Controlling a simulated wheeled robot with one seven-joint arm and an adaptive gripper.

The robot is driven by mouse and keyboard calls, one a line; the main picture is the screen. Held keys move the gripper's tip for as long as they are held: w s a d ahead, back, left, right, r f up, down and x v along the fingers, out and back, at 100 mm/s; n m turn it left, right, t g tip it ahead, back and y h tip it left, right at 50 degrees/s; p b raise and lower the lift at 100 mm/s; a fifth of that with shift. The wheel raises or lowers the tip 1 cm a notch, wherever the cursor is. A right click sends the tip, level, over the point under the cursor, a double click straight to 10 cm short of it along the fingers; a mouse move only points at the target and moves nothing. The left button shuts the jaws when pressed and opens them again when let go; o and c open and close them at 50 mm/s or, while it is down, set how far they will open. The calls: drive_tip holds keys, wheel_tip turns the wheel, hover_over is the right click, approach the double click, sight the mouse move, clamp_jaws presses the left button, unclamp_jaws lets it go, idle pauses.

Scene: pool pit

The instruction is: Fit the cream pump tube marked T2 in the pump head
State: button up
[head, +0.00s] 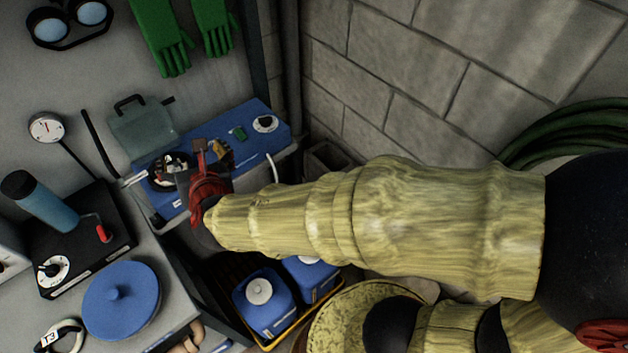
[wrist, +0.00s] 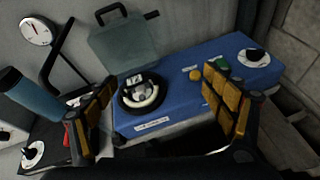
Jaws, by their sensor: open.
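The blue pump (head: 244,134) stands on a ledge by the wall; it also shows in the wrist view (wrist: 200,112). Its round black pump head (wrist: 125,101) is uncovered, with the translucent grey-green cover (wrist: 124,42) swung up behind it. A cream tube (wrist: 146,96) lies curved in the pump head, with a dark tag (wrist: 134,79) whose marking looks like T2. Whether the tube is fully seated I cannot tell. My gripper (wrist: 160,82) is open above the pump, one finger each side of the pump head in the picture, apart from the tube. My wrist partly hides the pump in the head view.
A tube tagged T3 (head: 60,336) lies on the bench beside a blue knobbed disc (head: 121,300). A black box (head: 84,240) with a blue cylinder (head: 42,203) stands at left. Blue jugs (head: 263,299) sit in a tray below. A block wall (head: 420,60) bounds the right.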

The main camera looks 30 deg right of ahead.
drive_tip(key=s+d+r+m+g+h, duration=0.1)
drive_tip(key=d+r+m+h, duration=0.15)
drive_tip(key=d+m, duration=0.5)
drive_tip(key=s+d+r+m+g+h, duration=0.1)
drive_tip(key=s+d+m+h, duration=0.3)
drive_tip(key=d, duration=0.6)
drive_tip(key=s+d+m+g, duration=0.4)
drive_tip(key=s+d+m, duration=0.3)
drive_tip(key=m, duration=0.4)
drive_tip(key=s+a+m+g+y, duration=0.1)
drive_tip(key=s+m+y, duration=0.1)
drive_tip(key=s+m, duration=0.3)
drive_tip(key=s+a+f+m+y, duration=0.1)
drive_tip(key=s+m+y, duration=0.2)
drive_tip(key=s+m, duration=0.2)
drive_tip(key=shift+a+m+g, duration=0.25)
drive_tip(key=shift+m+g, duration=0.15)
drive_tip(key=shift+m, duration=0.65)
drive_tip(key=shift+c, duration=0.3)
